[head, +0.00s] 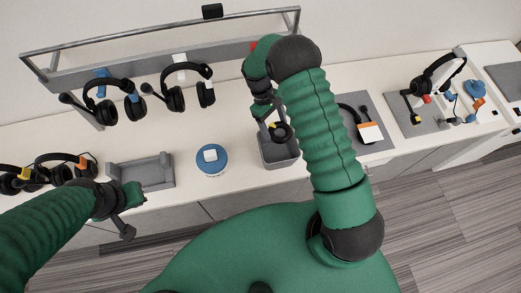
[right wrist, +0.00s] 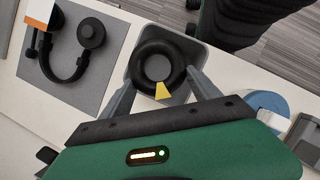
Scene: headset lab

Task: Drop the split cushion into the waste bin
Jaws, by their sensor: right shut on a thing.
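The split cushion, a black ring with a yellow mark, shows in the head view (head: 281,132) and in the right wrist view (right wrist: 177,58). My right gripper (head: 272,125) is shut on it. In the right wrist view the two fingers (right wrist: 162,86) are at either side of the ring. The waste bin, a grey open box (head: 278,160), is directly behind the cushion in the right wrist view (right wrist: 196,50), so the cushion appears over its opening. The exact height between them is unclear. My left gripper (head: 124,224) is near the front edge of the counter, apart from these things; its jaws are not clear.
A blue round pad with a white block (head: 211,158) and a grey cradle (head: 142,174) stand left of the bin. A grey mat with a headset and an orange-white card (head: 370,132) lies right. Headsets hang on a rail (head: 160,45) behind.

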